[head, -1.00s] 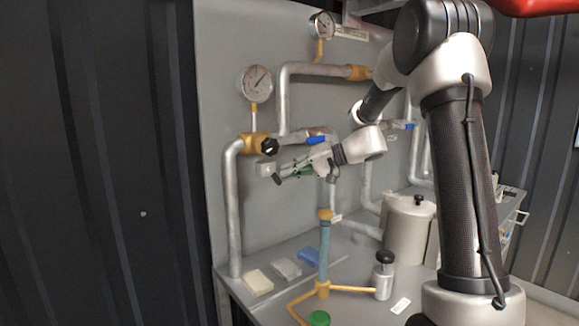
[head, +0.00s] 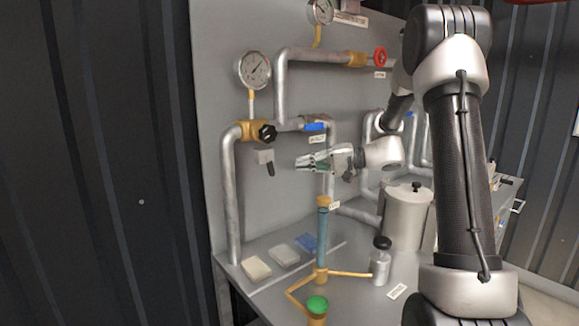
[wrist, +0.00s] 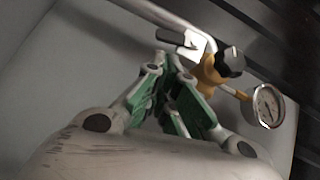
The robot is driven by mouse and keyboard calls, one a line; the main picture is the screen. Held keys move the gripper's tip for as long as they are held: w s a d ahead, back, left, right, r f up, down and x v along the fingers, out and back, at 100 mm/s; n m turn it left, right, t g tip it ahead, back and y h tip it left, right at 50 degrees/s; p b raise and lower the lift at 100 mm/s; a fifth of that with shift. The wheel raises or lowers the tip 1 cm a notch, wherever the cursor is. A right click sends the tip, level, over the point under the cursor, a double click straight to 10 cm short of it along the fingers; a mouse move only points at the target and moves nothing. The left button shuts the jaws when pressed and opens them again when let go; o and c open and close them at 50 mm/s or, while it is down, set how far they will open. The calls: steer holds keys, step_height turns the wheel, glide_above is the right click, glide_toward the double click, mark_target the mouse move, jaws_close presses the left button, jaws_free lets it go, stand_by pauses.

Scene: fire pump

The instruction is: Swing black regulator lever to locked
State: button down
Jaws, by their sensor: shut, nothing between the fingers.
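The black regulator lever (head: 270,169) hangs downward from a small grey box (head: 262,155) under the brass valve with the black knob (head: 267,134). In the wrist view, the lever (wrist: 168,37) sticks out to the left of the pale box (wrist: 194,45), beyond my fingers. My gripper (head: 298,163) is to the right of the lever in the head view, with a gap between them. Its green-padded fingers, also in the wrist view (wrist: 168,66), are shut and hold nothing.
A pressure gauge (head: 254,70) stands above the brass valve. A blue handle (head: 315,126) sits on the pipe above my gripper. A blue-grey column (head: 322,245) rises below it from the bench. A red handwheel (head: 380,56) and a large canister (head: 408,222) are to the right.

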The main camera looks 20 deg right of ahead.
steer(key=f+v, duration=0.1)
steer(key=v, duration=0.5)
steer(key=shift+r, duration=0.5)
steer(key=shift+d, duration=0.1)
